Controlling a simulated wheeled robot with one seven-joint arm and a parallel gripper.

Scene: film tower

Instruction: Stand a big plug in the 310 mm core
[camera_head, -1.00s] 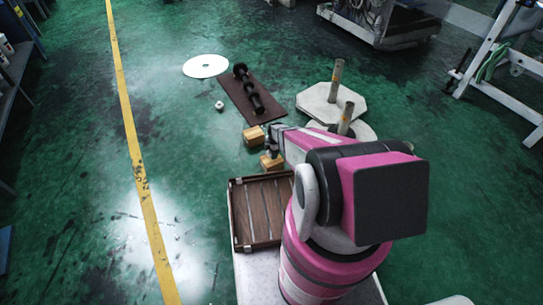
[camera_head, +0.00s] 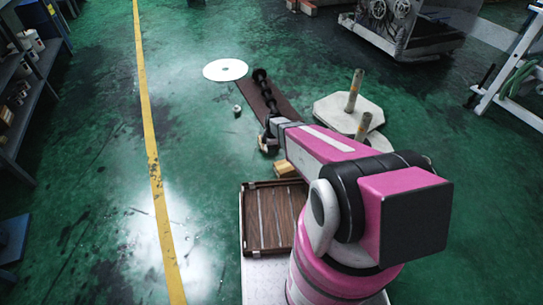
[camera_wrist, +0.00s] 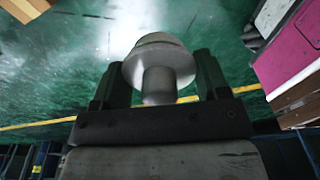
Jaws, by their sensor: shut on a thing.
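My gripper (camera_wrist: 160,60) is shut on a big plug (camera_wrist: 157,68), a grey metal piece with a wide round flange and a narrower stem, seen between the two dark fingers in the wrist view. In the head view my gripper (camera_head: 268,142) is at the near end of the brown mat, small and partly hidden by my arm. Two upright tubes, one farther (camera_head: 354,91) and one nearer (camera_head: 362,127), stand on pale slabs to the right of my gripper. I cannot tell from the frames which thing is the 310 mm core.
A small grey round piece (camera_head: 237,110) and a white disc (camera_head: 225,70) lie on the floor. A black bar with thick ends (camera_head: 262,84) lies on the brown mat (camera_head: 284,104). A wooden block (camera_head: 285,169) is beyond the slatted tray (camera_head: 246,217).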

